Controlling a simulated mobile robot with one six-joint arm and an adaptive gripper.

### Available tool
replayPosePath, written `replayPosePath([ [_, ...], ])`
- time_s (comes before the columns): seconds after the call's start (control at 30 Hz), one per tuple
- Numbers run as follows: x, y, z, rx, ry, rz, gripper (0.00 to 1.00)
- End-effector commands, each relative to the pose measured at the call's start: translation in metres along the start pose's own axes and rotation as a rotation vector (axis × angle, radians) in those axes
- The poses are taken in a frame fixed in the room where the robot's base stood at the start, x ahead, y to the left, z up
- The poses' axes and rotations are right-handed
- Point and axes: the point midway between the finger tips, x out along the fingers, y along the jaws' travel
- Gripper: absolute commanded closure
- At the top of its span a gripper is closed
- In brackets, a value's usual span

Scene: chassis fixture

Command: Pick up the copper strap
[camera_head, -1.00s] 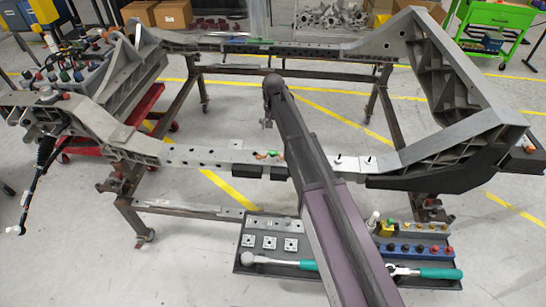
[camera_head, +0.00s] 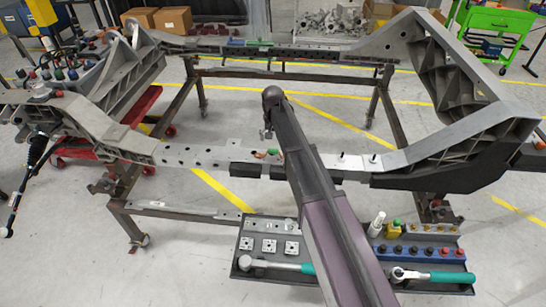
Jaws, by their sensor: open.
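A small copper-orange piece (camera_head: 260,155), which looks like the copper strap, lies on the near rail (camera_head: 205,156) of the chassis frame, beside a small green piece (camera_head: 273,152). It is very small here and its exact shape is not clear. My arm reaches out over the near rail from the bottom of the view. My gripper (camera_head: 266,134) hangs at the arm's far end, just beyond the copper piece in the picture. It is open, tiny and partly hidden by the arm. I see nothing held in it.
A dark tray (camera_head: 237,268) with square plates, fittings and green-handled wrenches stands in front of the near rail. Raised frame members rise left and right. A red cart (camera_head: 140,108) stands at left and a green cart (camera_head: 498,14) at back right. The frame's middle is open.

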Motion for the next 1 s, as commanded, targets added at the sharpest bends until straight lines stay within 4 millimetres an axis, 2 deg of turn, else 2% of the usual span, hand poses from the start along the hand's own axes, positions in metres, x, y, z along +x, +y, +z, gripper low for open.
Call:
replayPosePath([
  [0.57,0.005,0.0,0.0,-0.001,0.0,0.0,0.0],
  [1.0,0.036,0.001,0.003,-0.001,0.0,0.0,0.0],
])
